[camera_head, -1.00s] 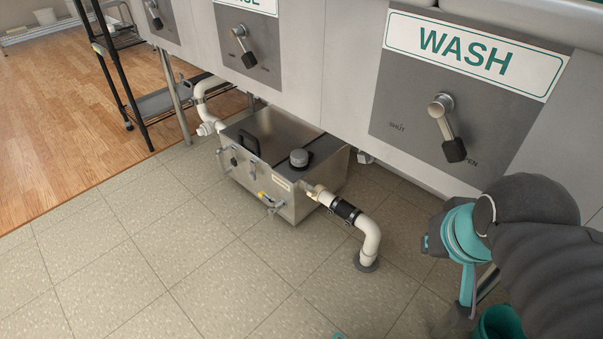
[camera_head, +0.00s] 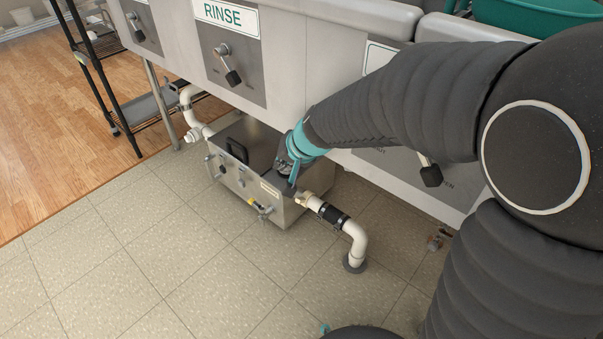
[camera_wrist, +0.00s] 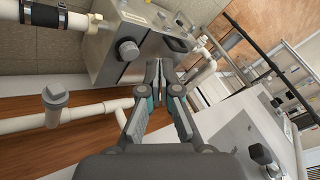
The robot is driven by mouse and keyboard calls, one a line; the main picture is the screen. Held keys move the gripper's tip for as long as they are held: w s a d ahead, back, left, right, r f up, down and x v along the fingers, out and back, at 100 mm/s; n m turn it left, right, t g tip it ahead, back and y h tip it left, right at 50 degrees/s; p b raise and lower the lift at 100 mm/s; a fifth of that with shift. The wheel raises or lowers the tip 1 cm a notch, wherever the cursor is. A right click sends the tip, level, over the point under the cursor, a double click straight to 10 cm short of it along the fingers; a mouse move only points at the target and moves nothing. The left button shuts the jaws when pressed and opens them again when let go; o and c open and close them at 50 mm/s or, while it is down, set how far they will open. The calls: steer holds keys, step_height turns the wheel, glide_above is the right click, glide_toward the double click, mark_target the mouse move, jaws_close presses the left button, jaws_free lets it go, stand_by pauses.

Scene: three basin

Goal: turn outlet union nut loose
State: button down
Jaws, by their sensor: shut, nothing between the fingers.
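The outlet union nut (camera_head: 303,199) is a pale fitting where the white outlet pipe (camera_head: 355,238) leaves the right end of the steel box (camera_head: 235,178). In the wrist view a pale fitting (camera_wrist: 95,23) sits at the box's edge, at upper left. My gripper (camera_head: 292,180) is over the right end of the box, just above and left of the nut in the head view, and covers part of the box top. In the wrist view its dark fingers (camera_wrist: 167,68) are shut and empty, apart from the nut. Whether they touch the box cannot be told.
A black coupling with clamps (camera_head: 328,214) sits on the outlet pipe. A round grey cap (camera_wrist: 128,48) stands out from the box. The sink front (camera_head: 290,90) overhangs the box. White pipes (camera_wrist: 75,115) cross the lower left wrist view.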

steer(key=w+a+f+m+p, duration=0.2)
steer(key=w+a+f, duration=0.4)
steer(key=f, duration=0.1)
steer(key=m+t+h, duration=0.1)
steer(key=m+h, duration=0.4)
steer(key=h, duration=0.5)
glide_above(300, 199)
steer(key=d, duration=0.1)
steer(key=f, duration=1.7)
steer(key=shift+w+f, duration=0.2)
steer(key=shift+w, duration=0.2)
steer(key=f, duration=0.2)
steer(key=s+a+b, duration=0.1)
steer(key=shift+f, duration=0.4)
steer(key=shift+s+a+f, duration=0.1)
steer(key=shift+s+f, duration=0.1)
steer(key=shift+f, duration=0.2)
